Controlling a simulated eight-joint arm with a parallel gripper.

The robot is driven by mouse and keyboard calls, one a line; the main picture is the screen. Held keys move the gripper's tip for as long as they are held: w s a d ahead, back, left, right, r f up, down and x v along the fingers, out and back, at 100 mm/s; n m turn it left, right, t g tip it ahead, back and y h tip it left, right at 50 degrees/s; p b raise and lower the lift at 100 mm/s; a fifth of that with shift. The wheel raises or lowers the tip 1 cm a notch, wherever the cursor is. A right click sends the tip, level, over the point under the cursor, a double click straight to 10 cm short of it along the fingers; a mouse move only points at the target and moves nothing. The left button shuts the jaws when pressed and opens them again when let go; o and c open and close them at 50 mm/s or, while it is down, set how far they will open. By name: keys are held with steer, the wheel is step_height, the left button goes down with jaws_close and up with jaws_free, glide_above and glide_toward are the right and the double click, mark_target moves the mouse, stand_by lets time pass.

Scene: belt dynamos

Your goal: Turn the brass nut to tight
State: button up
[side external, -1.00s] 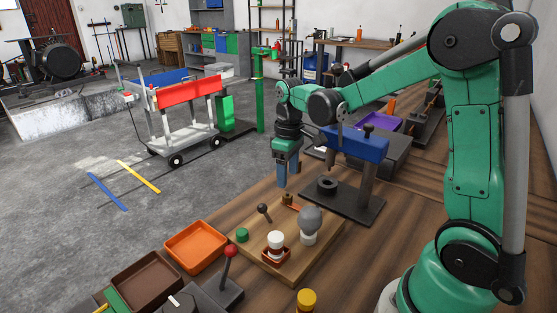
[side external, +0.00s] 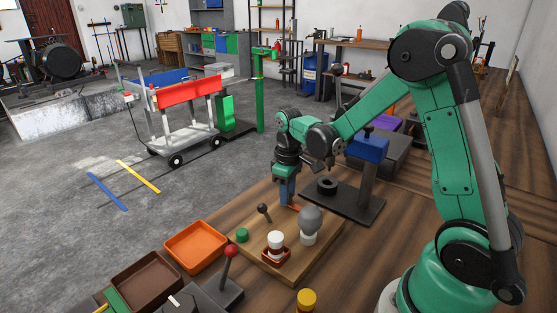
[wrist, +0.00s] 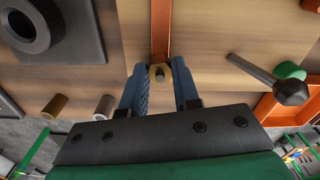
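The brass nut (wrist: 160,72) sits around a grey stud at the near end of a copper strip (wrist: 160,32) on the wooden board (side external: 262,254). My gripper (wrist: 160,70) has its two blue fingers apart, one on each side of the nut. I cannot tell whether they touch it. In the side external view my gripper (side external: 287,200) points down at the back of the board, and its fingers hide the nut there. The copper strip (side external: 294,207) shows just beside them.
A black-knobbed lever (side external: 264,210), a green cap (side external: 242,235), a grey bulb (side external: 310,219) and a white cylinder in a red holder (side external: 275,241) share the board. A blue-topped stand (side external: 367,148) rises behind. An orange tray (side external: 196,246) lies left.

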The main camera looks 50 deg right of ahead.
steer(key=shift+m, duration=0.3)
jaws_close()
steer(key=m, duration=0.9)
steer(key=shift+m, duration=0.3)
steer(key=m, duration=1)
steer(key=o, duration=0.8)
jaws_free()
